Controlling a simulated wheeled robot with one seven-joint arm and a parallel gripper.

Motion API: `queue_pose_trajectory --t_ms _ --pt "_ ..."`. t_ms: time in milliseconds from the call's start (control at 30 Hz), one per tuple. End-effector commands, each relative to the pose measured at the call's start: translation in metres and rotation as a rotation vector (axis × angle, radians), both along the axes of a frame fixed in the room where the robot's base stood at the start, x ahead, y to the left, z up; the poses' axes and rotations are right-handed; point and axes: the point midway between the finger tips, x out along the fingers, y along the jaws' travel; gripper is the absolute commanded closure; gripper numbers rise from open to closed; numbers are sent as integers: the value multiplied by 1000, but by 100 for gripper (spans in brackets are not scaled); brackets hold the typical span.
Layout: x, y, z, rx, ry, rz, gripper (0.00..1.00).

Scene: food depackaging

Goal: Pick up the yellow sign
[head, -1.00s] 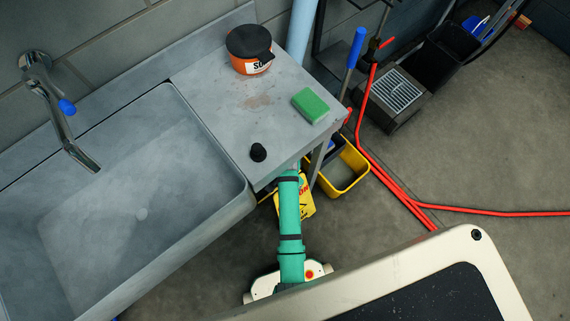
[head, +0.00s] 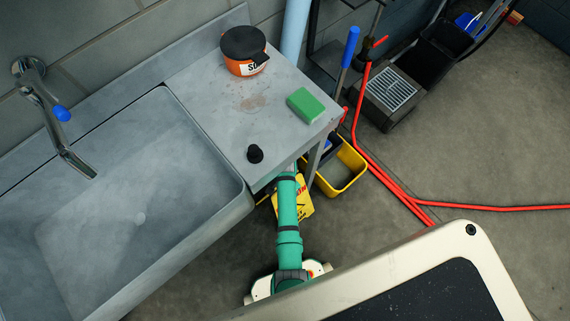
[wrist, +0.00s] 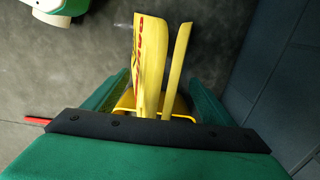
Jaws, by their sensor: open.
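The yellow sign (head: 306,200) with red lettering stands on the floor below the counter's front edge, partly hidden behind my green arm in the head view. In the wrist view the sign (wrist: 149,62) shows as two thin yellow panels seen nearly edge-on, set apart from each other. My gripper (wrist: 160,95) is open, with a green finger on each side of the panels. I cannot tell whether either finger touches them. In the head view the gripper's fingers are hidden under the counter.
A yellow bucket (head: 341,168) stands right of the sign; a yellow rim also shows beyond the fingers in the wrist view. The steel counter (head: 215,115) overhangs my arm. It holds an orange tub (head: 243,62) and a green sponge (head: 306,105). Red hoses (head: 385,178) cross the floor at right.

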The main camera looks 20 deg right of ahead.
Motion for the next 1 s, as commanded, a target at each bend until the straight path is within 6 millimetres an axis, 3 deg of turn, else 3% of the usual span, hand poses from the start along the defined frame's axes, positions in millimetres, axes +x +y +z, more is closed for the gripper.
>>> queue_pose_trajectory --t_ms 133,367,600,700,1000 --pt "0 0 -10 0 0 0 23" --pt "0 0 -11 0 0 0 23" --pt "0 0 -11 0 0 0 80" --pt "0 0 -11 0 0 0 100" --pt "1 0 -9 -1 -4 0 100"
